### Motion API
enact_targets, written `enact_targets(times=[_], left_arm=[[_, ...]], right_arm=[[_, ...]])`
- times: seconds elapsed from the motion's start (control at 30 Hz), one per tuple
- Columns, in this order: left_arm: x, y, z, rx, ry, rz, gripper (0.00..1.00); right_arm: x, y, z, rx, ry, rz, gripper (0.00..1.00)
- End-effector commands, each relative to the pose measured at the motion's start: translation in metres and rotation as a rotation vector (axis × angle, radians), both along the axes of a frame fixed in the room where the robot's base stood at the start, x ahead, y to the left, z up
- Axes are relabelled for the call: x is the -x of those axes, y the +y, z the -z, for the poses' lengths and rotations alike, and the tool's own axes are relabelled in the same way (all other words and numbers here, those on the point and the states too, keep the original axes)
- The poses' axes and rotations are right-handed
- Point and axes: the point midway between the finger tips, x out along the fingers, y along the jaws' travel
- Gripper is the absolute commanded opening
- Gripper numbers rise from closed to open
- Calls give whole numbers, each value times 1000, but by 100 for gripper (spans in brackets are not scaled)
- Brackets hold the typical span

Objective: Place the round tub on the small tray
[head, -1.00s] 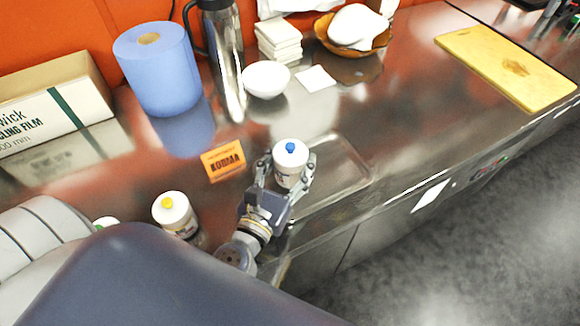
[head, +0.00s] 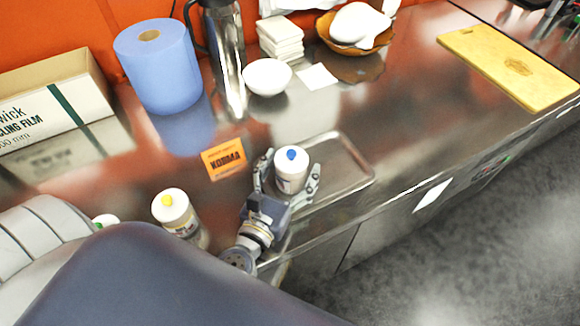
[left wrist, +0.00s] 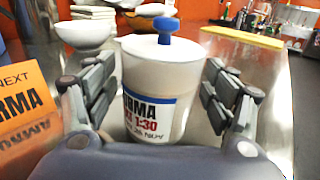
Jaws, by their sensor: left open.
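The round tub (head: 290,172) is white with a blue knob on its lid and a printed label. It stands upright over the left part of the small metal tray (head: 348,160); its base is partly hidden by my gripper in the head view. My left gripper (head: 287,178) is open, with a finger on each side of the tub. The left wrist view shows the tub (left wrist: 152,95) between the fingers, with gaps on both sides. My right gripper is not in view.
A yellow-knobbed tub (head: 175,213) stands nearer me. A white bowl (head: 267,77), steel flask (head: 224,60) and blue roll (head: 158,67) stand behind. The tray's right part is clear.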

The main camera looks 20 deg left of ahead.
Motion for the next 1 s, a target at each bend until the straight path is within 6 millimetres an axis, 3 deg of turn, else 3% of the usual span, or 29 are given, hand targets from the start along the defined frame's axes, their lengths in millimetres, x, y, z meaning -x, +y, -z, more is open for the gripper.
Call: enact_targets(times=[0.17, 0.7, 1.0], left_arm=[[6, -1, 0, 0, 3, 1, 77], [101, -3, 1, -1, 4, 2, 77], [120, -3, -3, 1, 0, 0, 77]], right_arm=[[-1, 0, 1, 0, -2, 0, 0], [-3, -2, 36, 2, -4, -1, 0], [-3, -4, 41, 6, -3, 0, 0]])
